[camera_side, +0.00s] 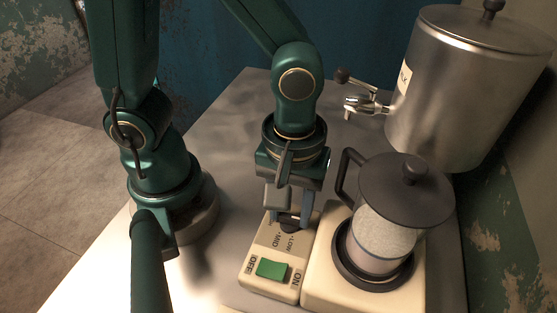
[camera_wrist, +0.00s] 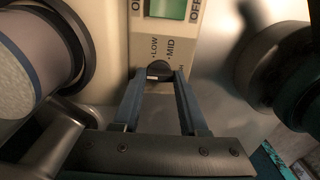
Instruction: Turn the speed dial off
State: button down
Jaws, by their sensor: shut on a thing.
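The speed dial (camera_wrist: 158,71) is a small black knob on a cream control box (camera_side: 258,258), with LOW and MID printed beside it. In the side view the dial (camera_side: 289,226) is partly hidden under my gripper. My gripper (camera_side: 292,217) points down at it from above. In the wrist view its two fingers (camera_wrist: 159,76) stand on either side of the dial, shut on it. A further label by the right finger is mostly covered. I cannot tell clearly which setting the dial points to.
A green switch (camera_side: 272,269) marked ON and OFF is on the same box. Beside it, a lidded glass jug (camera_side: 388,235) stands on a cream base (camera_side: 322,285). A steel milk tank (camera_side: 455,95) with a tap (camera_side: 367,104) is behind.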

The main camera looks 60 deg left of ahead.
aim_at(290, 216)
dwell(0.3)
jog(key=shift+c, duration=2.2)
grip_release()
jog(key=shift+r, duration=2.6)
jog(key=shift+w+a+r, duration=0.2)
jog(key=shift+w+r, duration=0.05)
jog(key=a+r+m+t, duration=0.5)
jog(key=a+m, duration=0.3)
jog(key=m, duration=0.1)
jog(key=shift+a+r+t, duration=0.2)
jog(key=shift+a+t, duration=0.1)
jog(key=shift+a, duration=0.05)
